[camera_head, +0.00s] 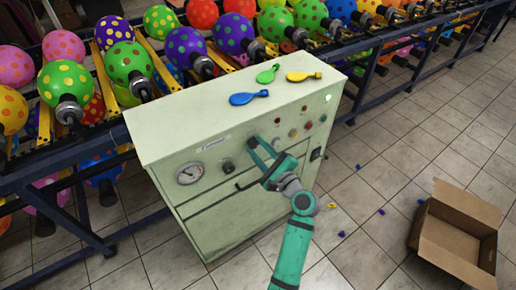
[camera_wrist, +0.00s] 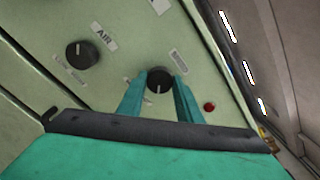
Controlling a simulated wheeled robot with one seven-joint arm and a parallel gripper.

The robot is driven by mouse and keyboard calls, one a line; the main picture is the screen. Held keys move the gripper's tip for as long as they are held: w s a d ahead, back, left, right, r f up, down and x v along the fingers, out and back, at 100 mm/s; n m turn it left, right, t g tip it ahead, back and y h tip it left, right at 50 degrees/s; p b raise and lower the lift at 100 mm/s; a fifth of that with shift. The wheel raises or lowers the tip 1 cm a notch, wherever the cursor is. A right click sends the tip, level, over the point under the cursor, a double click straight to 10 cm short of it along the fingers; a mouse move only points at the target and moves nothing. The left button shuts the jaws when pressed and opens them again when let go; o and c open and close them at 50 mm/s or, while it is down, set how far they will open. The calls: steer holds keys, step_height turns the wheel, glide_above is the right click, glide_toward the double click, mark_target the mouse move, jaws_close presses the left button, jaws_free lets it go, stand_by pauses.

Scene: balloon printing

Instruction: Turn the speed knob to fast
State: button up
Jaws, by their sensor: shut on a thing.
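A light green control cabinet (camera_head: 165,140) stands in front of the balloon rack. My gripper (camera_head: 263,146) reaches its front panel, with teal fingers closed around a round black knob (camera_wrist: 160,77). In the wrist view the fingertips (camera_wrist: 160,86) press on opposite sides of this knob. A pale mark on the knob points toward the bottom of that picture. A small label (camera_wrist: 179,63) beside it is too blurred to read, so I cannot tell its setting. A second black knob (camera_wrist: 81,55), near the "AIR" label (camera_wrist: 103,36), is apart from the fingers; it also shows in the head view (camera_head: 227,167).
A gauge (camera_head: 190,173) and small coloured lights are on the panel. Flat blue (camera_head: 248,98), green (camera_head: 268,74) and yellow (camera_head: 303,77) balloons lie on top. An open cardboard box (camera_head: 455,235) stands at right. The tiled floor between has scattered small pieces.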

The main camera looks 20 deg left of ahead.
steer(key=shift+f, duration=0.1)
steer(key=o, duration=1)
steer(key=shift+o, duration=0.2)
steer(key=shift+s+d, duration=0.3)
steer(key=shift+d, duration=0.15)
steer(key=v, duration=1)
